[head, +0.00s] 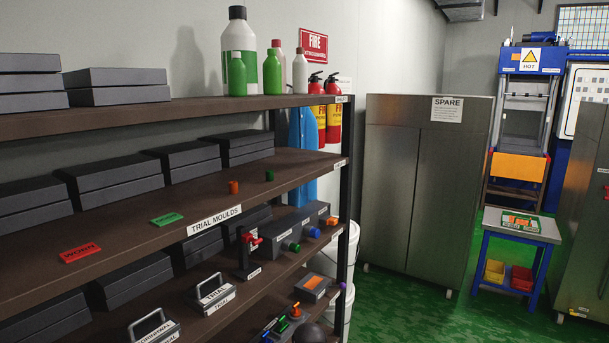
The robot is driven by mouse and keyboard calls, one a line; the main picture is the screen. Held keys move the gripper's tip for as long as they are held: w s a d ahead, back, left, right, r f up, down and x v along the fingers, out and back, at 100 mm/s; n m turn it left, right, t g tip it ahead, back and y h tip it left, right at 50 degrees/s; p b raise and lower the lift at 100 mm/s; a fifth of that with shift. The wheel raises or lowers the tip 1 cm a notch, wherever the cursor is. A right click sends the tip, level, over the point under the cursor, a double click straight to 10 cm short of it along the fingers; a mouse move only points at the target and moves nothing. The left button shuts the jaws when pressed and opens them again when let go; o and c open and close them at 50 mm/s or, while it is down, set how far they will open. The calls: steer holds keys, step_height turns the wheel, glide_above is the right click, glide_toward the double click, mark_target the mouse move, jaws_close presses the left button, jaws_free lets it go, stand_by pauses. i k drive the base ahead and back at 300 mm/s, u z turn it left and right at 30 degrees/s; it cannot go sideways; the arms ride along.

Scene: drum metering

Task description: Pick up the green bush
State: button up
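The green bush (270,175) is a small dark-green cylinder. It stands upright on the brown middle shelf (205,207), near the shelf's right end. An orange bush (234,187) of like size stands to its left and a little nearer, apart from it. Nothing touches the green bush, and it shows whole. My gripper does not show in the head view.
Grey mould boxes (190,162) line the back of the middle shelf. A red plate (80,252) and a green plate (167,219) lie at its front. The upper shelf (190,112) overhangs it. Grey cabinets (420,190) and a small table (522,228) stand right, with green floor between.

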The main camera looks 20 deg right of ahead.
mark_target(269, 174)
steer(key=z, duration=0.75)
steer(key=k, duration=0.65)
steer(key=u, duration=0.7)
steer(key=i, duration=1.05)
steer(key=z, duration=0.1)
